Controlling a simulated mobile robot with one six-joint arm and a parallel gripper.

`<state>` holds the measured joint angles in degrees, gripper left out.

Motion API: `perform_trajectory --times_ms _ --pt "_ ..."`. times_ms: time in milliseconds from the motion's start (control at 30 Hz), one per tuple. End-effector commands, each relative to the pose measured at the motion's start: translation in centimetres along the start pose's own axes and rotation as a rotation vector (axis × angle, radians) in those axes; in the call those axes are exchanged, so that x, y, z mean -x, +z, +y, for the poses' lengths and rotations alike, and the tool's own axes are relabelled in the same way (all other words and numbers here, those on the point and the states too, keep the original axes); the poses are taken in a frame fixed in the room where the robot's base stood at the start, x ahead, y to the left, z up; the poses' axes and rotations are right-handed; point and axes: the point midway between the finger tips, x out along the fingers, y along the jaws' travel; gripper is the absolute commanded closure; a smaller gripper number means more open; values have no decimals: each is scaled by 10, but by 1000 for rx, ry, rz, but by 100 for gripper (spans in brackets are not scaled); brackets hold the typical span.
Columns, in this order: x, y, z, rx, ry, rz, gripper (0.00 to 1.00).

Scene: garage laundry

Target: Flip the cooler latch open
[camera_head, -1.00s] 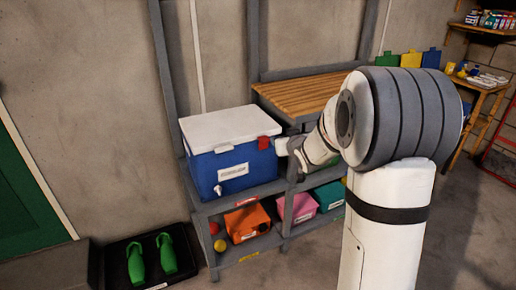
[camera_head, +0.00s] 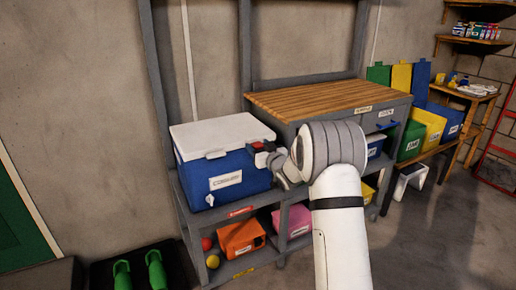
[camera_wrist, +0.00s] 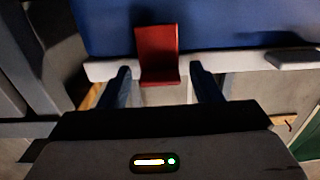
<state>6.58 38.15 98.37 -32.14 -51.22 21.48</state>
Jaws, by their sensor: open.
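The cooler has a blue body (camera_head: 225,178) and a white lid (camera_head: 215,135), which sits closed on it. It stands on a grey shelf unit. The red latch (camera_wrist: 157,50) is on the cooler's side, across the lid edge (camera_wrist: 230,61) in the wrist view. My gripper (camera_wrist: 160,68) is open, with one dark finger on each side of the latch's lower end in that view. Whether either finger touches it I cannot tell. In the head view my gripper (camera_head: 266,154) is at the cooler's right end, partly covering the latch (camera_head: 256,146).
A wooden worktop (camera_head: 325,95) stands right beside the cooler, above my arm. An orange bin (camera_head: 240,238) and a pink bin (camera_head: 293,226) sit on the lower shelf. A black tray (camera_head: 105,272) with green shoes is on the floor at left.

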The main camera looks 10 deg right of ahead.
Motion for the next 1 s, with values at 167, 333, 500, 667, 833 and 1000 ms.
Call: perform_trajectory --times_ms 167,333,500,667,833,1000 --pt "-4 -1 0 0 0 1 42" --pt "-4 -1 0 0 0 1 43" --pt "-4 0 -1 0 0 0 57" --pt "-4 0 -1 0 -1 0 70" --pt "-4 0 -1 0 -1 0 84" --pt "-4 1 -1 0 -1 3 86"
